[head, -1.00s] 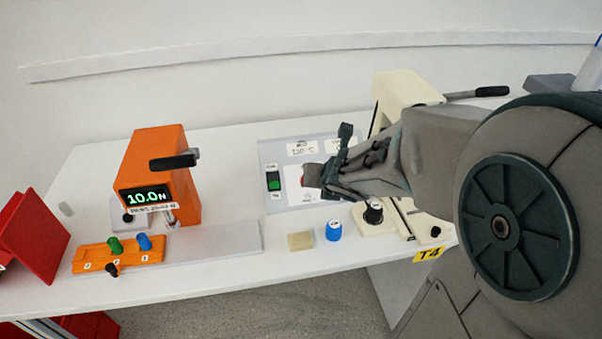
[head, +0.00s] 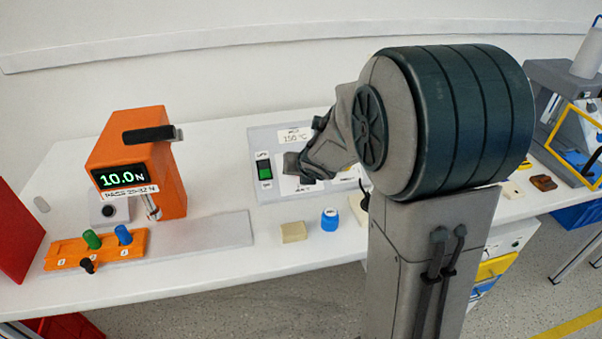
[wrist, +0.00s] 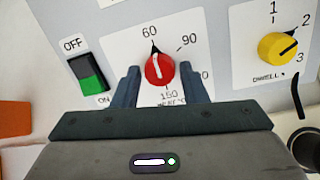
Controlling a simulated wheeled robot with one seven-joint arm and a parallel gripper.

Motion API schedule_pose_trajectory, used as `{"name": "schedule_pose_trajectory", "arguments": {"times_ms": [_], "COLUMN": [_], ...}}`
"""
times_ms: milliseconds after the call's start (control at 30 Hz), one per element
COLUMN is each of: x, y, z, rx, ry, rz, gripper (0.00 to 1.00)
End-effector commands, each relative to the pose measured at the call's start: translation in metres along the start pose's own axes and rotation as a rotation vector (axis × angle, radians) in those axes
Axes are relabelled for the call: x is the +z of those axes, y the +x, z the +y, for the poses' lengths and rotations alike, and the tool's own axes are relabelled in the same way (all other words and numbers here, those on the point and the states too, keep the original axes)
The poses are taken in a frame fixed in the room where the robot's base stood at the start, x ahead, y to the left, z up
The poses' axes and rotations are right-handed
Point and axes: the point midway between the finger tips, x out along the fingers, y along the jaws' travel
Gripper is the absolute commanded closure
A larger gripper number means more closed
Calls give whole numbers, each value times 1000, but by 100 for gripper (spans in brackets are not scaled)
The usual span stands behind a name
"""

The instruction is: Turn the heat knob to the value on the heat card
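The red heat knob (wrist: 160,70) sits on a white dial plate in the wrist view. Its white line points up, close to the 60 mark. The dial shows 60, 90 and 150, with another number partly covered by a finger. My gripper (wrist: 160,76) is open, one finger on each side of the knob, with a visible gap on both sides. In the head view my gripper (head: 304,164) is at the control panel (head: 264,212) and hides the knob. The heat card (head: 295,136) above the panel's dials appears to read 150 °C.
A green-lit OFF/ON switch (wrist: 88,75) is left of the knob. A yellow dwell knob (wrist: 277,47) is at right. An orange device (head: 160,180) reading 10.0 N stands left. A blue knob (head: 329,219) and beige block (head: 293,232) lie in front.

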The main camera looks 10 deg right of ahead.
Motion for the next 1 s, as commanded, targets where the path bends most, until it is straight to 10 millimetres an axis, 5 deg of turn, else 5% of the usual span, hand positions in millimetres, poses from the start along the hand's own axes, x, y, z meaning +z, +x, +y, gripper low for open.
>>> {"name": "schedule_pose_trajectory", "arguments": {"times_ms": [300,433,1000], "x": [1,0,-1], "y": [3,3,4], "z": [0,0,1], "rx": [0,0,-12], "ry": [1,1,146], "rz": [-1,-1,-10], "gripper": [61,93,93]}}
